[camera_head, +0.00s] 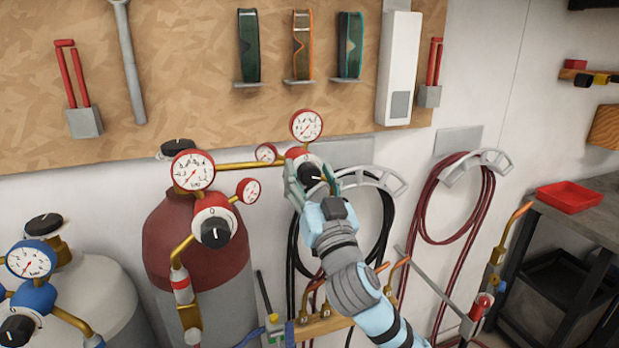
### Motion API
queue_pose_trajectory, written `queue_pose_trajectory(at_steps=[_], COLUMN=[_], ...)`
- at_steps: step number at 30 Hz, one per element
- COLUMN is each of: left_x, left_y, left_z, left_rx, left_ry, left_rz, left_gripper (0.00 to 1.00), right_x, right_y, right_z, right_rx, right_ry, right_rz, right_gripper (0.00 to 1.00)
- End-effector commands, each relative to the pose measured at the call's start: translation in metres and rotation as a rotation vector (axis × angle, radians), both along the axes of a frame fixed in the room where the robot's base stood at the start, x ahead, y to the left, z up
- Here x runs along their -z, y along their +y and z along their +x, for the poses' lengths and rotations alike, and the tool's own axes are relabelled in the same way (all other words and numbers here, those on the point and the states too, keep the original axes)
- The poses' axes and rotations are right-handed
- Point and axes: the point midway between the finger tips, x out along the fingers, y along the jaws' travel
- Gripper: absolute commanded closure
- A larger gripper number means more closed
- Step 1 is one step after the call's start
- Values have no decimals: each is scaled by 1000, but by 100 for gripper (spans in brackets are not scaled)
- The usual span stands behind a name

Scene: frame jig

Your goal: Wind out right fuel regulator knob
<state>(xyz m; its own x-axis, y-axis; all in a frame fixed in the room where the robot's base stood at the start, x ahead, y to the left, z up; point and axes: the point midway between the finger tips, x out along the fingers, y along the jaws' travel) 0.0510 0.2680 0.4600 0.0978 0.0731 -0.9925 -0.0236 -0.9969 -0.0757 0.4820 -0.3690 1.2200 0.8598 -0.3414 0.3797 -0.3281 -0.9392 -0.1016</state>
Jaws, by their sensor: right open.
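The right fuel regulator is red, with a black knob (309,173) facing me and a white dial gauge (306,126) above it. My right gripper (311,176) is at this knob. Its fingers are open, one on the left and one on the right of the knob. I cannot tell whether they touch it. The gripper and forearm hide the lower part of this regulator. A second red regulator with a black knob (215,232) sits on the maroon-topped cylinder (165,250) to the left. My left gripper is not in view.
A brass pipe (235,165) joins the two red regulators. A small gauge (266,153) sits close left of my gripper. Black hose (388,225) and red hose (487,200) hang on wall hooks. A blue regulator (35,298) is at lower left. A workbench with a red tray (569,197) stands right.

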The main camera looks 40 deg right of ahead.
Motion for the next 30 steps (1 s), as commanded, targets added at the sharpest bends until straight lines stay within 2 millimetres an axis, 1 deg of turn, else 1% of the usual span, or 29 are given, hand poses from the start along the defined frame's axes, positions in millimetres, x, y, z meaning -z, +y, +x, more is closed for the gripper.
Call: queue_pose_trajectory(at_steps=[7,8,15,16,17,25,30], left_x=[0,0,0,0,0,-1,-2], left_y=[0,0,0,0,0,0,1], left_z=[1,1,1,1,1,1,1], left_rx=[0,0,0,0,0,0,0], left_ry=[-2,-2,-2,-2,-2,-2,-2], left_rz=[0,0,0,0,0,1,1], left_gripper=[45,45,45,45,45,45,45], right_x=[0,0,0,0,0,0,0], right_y=[-1,-1,0,0,0,-1,-1], right_z=[2,2,2,2,2,2,2], right_rx=[0,0,0,0,0,-1,0], right_ry=[0,0,0,0,0,9,31], right_rz=[1,1,1,1,1,-23,-88], right_gripper=[45,49,87,92,94,94,94])
